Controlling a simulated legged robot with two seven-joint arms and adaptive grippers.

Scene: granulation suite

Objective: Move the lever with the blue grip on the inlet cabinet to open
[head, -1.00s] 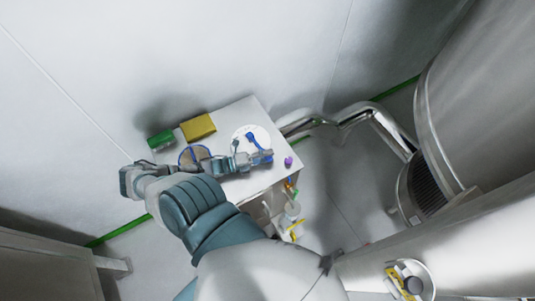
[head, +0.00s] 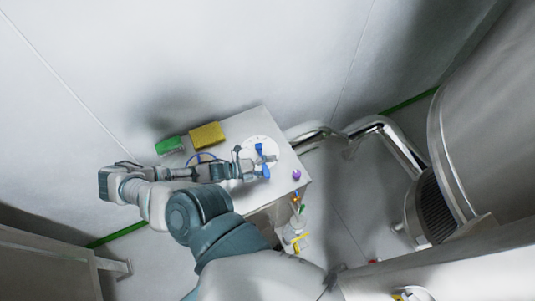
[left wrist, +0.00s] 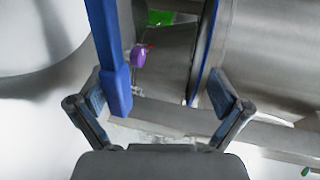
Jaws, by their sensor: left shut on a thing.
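The lever's blue grip (head: 259,149) lies over a white round plate (head: 252,142) on top of the pale inlet cabinet (head: 284,164). My left gripper (head: 256,164) is at the plate, its arm coming in from the left. In the left wrist view, the long blue grip (left wrist: 113,70) runs between my left gripper's fingers (left wrist: 158,100), against the left finger. The fingers stand wide apart in the picture, and the contact is partly hidden. The lever's pivot is hard to make out. My right gripper is not in view.
A green block (head: 169,145) and a yellow block (head: 207,135) are at the cabinet's back edge. A purple knob (head: 296,174) is near its right corner. Shiny pipes (head: 376,128) and a large steel vessel (head: 485,130) stand to the right.

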